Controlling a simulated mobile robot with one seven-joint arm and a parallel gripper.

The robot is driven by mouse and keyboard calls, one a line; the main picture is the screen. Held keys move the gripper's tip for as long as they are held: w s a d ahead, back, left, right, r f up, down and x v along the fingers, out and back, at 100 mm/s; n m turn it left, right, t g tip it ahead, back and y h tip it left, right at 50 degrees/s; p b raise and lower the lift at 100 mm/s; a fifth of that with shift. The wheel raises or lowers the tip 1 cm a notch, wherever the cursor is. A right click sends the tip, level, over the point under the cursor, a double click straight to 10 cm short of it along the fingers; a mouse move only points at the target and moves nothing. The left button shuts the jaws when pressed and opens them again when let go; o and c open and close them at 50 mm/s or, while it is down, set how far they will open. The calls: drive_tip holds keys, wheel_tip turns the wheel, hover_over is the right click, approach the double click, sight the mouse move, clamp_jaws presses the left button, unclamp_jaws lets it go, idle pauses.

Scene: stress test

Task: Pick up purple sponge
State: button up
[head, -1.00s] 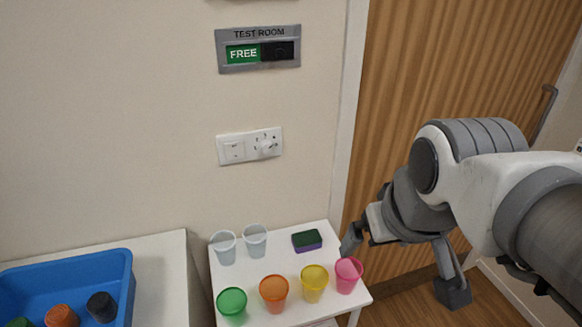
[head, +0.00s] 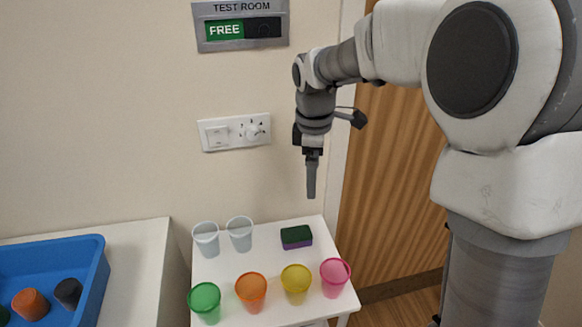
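The purple sponge (head: 296,238) lies flat on the small white table (head: 268,265), near its back right. Its top is dark green and its lower edge is purple. My gripper (head: 311,192) points down above the sponge and slightly to its right, apart from it. The fingers are seen edge-on, so their opening is hidden. Nothing shows between or below them.
Two clear cups (head: 206,239) stand left of the sponge. Green (head: 205,302), orange (head: 251,291), yellow (head: 296,283) and pink (head: 335,277) cups line the front. A blue tray (head: 95,285) sits on another table at left. The wall is close behind.

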drive_tip(key=w+a+f+n+g, duration=0.1)
drive_tip(key=w+a+f+n, duration=0.3)
drive_tip(key=f, duration=0.4)
drive_tip(key=b, duration=0.3)
hover_over(296, 234)
drive_tip(key=f, duration=1.2)
drive_tip(key=shift+w+f, duration=0.25)
drive_tip(key=f, duration=0.5)
drive_tip(key=shift+s+f+b, duration=0.1)
drive_tip(key=shift+s+b, duration=0.1)
drive_tip(key=shift+b, duration=0.15)
drive_tip(key=c, duration=1.3)
drive_tip(key=shift+c, duration=0.2)
drive_tip(key=shift+r, duration=0.65)
drive_tip(key=r, duration=0.2)
drive_tip(key=r+p, duration=0.1)
drive_tip(key=shift+s+d+r, duration=0.25)
drive_tip(key=shift+s, duration=0.05)
drive_tip(key=s+d+r+p, duration=0.1)
drive_tip(key=s+d+r, duration=0.3)
drive_tip(key=s, duration=0.6)
wheel_tip(296, 234, up, 2)
drive_tip(key=shift+d+r, duration=0.15)
drive_tip(key=shift+d, duration=0.15)
